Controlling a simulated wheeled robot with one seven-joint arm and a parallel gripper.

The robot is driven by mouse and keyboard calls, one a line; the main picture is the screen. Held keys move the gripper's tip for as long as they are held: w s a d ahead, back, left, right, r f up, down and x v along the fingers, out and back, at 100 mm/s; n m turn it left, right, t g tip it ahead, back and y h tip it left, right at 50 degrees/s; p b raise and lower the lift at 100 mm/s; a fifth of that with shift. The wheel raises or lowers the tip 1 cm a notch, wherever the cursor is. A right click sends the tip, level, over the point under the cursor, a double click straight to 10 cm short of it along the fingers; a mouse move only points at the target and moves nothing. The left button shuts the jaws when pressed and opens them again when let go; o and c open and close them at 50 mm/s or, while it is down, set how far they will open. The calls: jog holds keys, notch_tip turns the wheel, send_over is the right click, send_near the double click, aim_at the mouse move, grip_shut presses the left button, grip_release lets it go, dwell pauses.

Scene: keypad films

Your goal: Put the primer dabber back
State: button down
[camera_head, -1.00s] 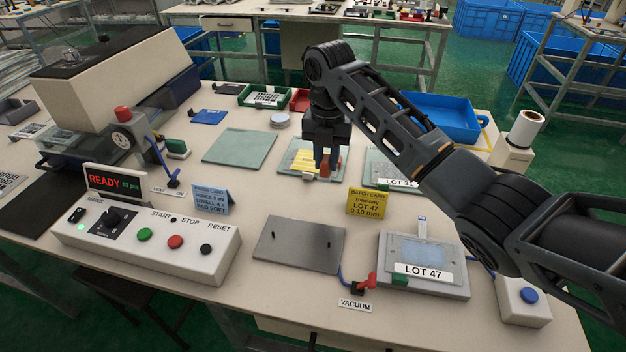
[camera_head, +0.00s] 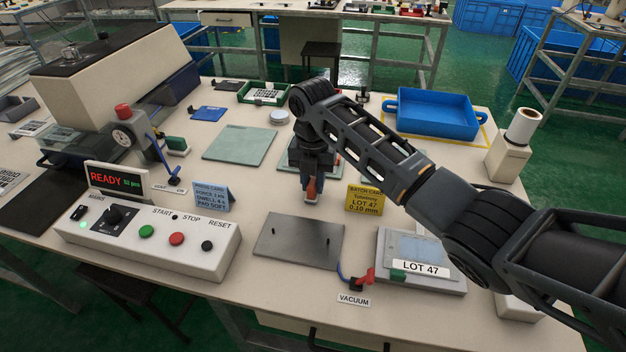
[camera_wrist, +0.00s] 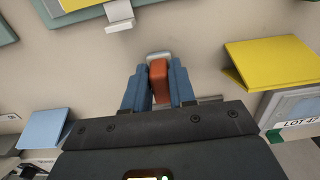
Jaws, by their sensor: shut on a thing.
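The primer dabber has an orange-red handle (camera_head: 311,185) and a pale pad end (camera_head: 311,200). My gripper (camera_head: 312,177) is shut on the handle and points down over the bench between the blue press card and the yellow batch card. In the wrist view the orange handle (camera_wrist: 158,80) sits between the two blue-grey fingers, with the pale pad (camera_wrist: 158,56) beyond them. I cannot tell whether the pad touches the bench. A pale green plate (camera_head: 338,160) behind the gripper is mostly hidden by my arm.
A blue card (camera_head: 212,198) stands to the left and a yellow batch card (camera_head: 365,198) to the right. A grey metal plate with pins (camera_head: 298,240) lies in front. The LOT 47 fixture (camera_head: 425,250) and red vacuum valve (camera_head: 369,277) are front right. A blue tray (camera_head: 437,115) is behind.

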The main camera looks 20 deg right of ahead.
aim_at(313, 180)
jog(key=c, duration=0.9)
grip_release()
jog(key=shift+f, duration=0.1)
notch_tip(313, 180, up, 12)
jog(key=shift+r, duration=0.15)
